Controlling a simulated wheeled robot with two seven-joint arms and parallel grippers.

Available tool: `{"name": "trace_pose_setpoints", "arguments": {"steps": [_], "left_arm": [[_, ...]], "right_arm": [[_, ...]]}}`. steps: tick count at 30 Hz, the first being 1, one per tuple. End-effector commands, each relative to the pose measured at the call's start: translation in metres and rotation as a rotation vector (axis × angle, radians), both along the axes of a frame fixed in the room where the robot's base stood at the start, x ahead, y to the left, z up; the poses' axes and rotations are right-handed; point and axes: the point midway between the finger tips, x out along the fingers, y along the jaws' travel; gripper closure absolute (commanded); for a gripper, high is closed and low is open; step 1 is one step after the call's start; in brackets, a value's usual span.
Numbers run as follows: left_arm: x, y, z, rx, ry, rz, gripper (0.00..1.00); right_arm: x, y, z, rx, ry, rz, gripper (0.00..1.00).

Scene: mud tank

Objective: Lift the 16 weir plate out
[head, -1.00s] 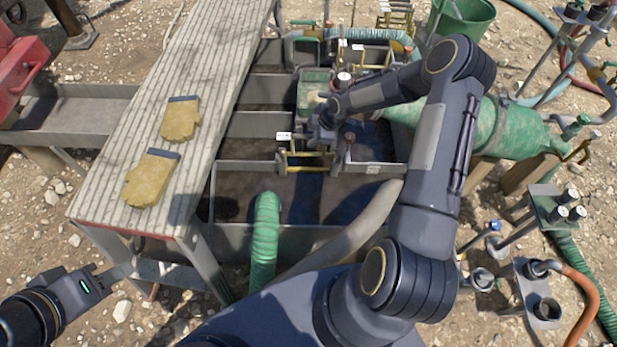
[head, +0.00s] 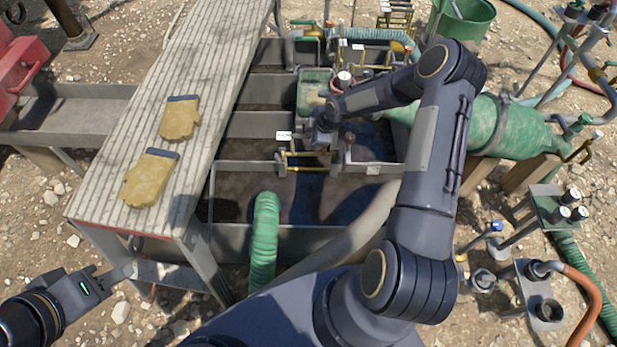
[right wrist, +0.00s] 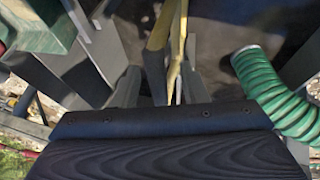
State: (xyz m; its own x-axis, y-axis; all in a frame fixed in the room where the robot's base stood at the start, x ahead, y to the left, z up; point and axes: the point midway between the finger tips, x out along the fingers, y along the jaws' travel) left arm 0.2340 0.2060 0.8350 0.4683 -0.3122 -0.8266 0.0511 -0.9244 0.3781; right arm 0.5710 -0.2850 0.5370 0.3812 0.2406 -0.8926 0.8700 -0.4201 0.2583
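A weir plate with a yellow handle (head: 306,168) and a small white tag (head: 284,135) stands across the tank channel. The number on the tag is too small to read. My right gripper (head: 322,145) is down at this handle, and my own arm partly hides it. In the right wrist view the fingers of my right gripper (right wrist: 160,88) stand apart, with the yellow handle (right wrist: 176,50) between them. I see no clear grip on it. My left gripper (head: 112,274) is at the lower left, away from the tank; its finger gap is unclear.
A ridged walkway (head: 215,75) with two yellow gloves (head: 150,178) lies left of the channel. A green hose (head: 265,235) enters the near compartment. A green pump body (head: 500,125) is to the right. More yellow-handled plates (head: 372,58) stand farther back.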

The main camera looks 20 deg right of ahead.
Motion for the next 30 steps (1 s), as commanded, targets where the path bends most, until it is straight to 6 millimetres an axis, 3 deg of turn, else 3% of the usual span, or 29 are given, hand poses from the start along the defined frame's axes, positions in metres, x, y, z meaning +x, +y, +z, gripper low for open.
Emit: {"name": "trace_pose_setpoints", "arguments": {"steps": [13,22,30], "left_arm": [[0.0000,0.0000,-0.0024,0.000,0.000,0.000,0.64],[0.0000,0.0000,-0.0024,0.000,0.000,0.000,0.64],[0.0000,0.0000,-0.0024,0.000,0.000,0.000,0.64]], "right_arm": [[-0.0001,0.0001,-0.0012,0.000,0.000,0.000,0.62],[0.0001,0.0001,-0.0013,0.000,0.000,0.000,1.00],[0.0000,0.0000,-0.0013,0.000,0.000,0.000,1.00]]}}
